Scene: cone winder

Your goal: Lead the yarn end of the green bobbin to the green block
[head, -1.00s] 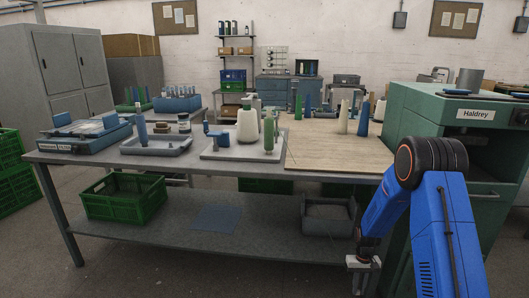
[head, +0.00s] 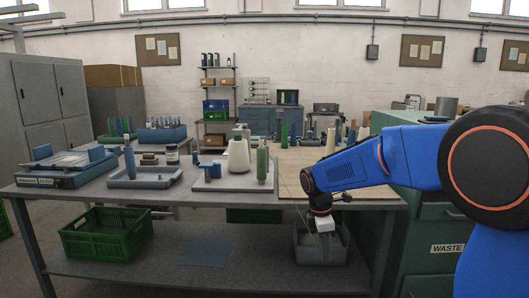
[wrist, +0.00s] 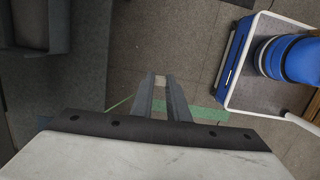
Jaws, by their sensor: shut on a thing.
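The green bobbin (head: 262,165) stands upright on a pale board (head: 232,186) at the table's front, right of a large white cone (head: 238,156). My gripper (head: 322,224) points down in front of the table's front edge, right of the bobbin and apart from it. In the wrist view its fingers (wrist: 160,84) are together over the floor. A thin green strand (wrist: 119,103), like yarn, runs from the left to the fingers, which are shut on it. The strand's path to the bobbin is not clear. I cannot make out the green block for certain.
A grey tray (head: 144,178) and a blue-grey device (head: 65,167) stand left on the table. A wooden board (head: 290,180) lies right of the bobbin. A grey bin (head: 320,250) and a green crate (head: 106,234) sit on the lower shelf. A green cabinet (head: 428,225) is at right.

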